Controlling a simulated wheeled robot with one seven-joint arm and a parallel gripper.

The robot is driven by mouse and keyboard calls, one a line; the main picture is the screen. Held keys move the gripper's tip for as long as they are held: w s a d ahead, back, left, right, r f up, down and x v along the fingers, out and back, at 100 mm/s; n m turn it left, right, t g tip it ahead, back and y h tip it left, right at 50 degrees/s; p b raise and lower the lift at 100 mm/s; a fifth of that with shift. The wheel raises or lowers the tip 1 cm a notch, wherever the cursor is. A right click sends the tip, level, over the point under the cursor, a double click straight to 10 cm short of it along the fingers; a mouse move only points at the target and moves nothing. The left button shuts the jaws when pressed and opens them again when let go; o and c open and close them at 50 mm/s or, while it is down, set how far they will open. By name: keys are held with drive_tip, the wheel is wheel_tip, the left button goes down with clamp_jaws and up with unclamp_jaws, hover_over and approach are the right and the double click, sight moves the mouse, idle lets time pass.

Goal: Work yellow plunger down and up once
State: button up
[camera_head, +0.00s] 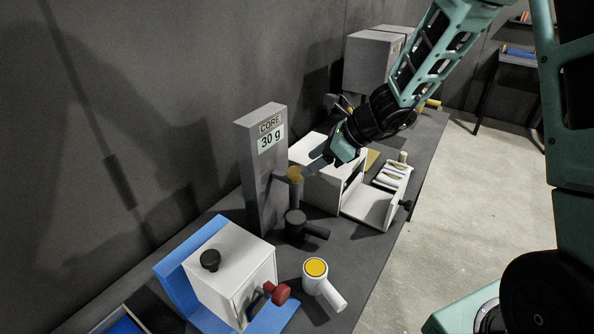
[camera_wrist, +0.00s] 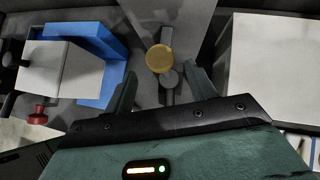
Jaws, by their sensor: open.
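The yellow plunger (camera_head: 295,174) is a round yellow knob above a grey cylinder beside the upright grey post (camera_head: 262,175) marked "CORE 30 g". In the wrist view the plunger (camera_wrist: 159,57) shows from above as a yellow disc. My gripper (camera_head: 308,170) is at the plunger's height, reaching in from the upper right. Its fingers are apart, and in the wrist view my gripper (camera_wrist: 158,72) has one finger on each side of the plunger's line. I cannot tell whether a finger touches it. A dark round cup with a handle (camera_head: 296,222) is below the plunger.
A white cup with yellow contents (camera_head: 315,268) stands in front. A white box on a blue base (camera_head: 230,265), with a red knob (camera_head: 277,292), is at the front left. A white open-lidded box (camera_head: 330,170) is close on the right. A grey box (camera_head: 372,62) stands behind.

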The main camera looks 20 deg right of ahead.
sight(298, 171)
drive_tip(key=x, duration=0.6)
clamp_jaws()
wheel_tip(298, 171, down, 3)
drive_tip(key=b, duration=0.3)
drive_tip(key=shift+f+b, duration=0.1)
drive_tip(key=shift+b, duration=0.2)
unclamp_jaws()
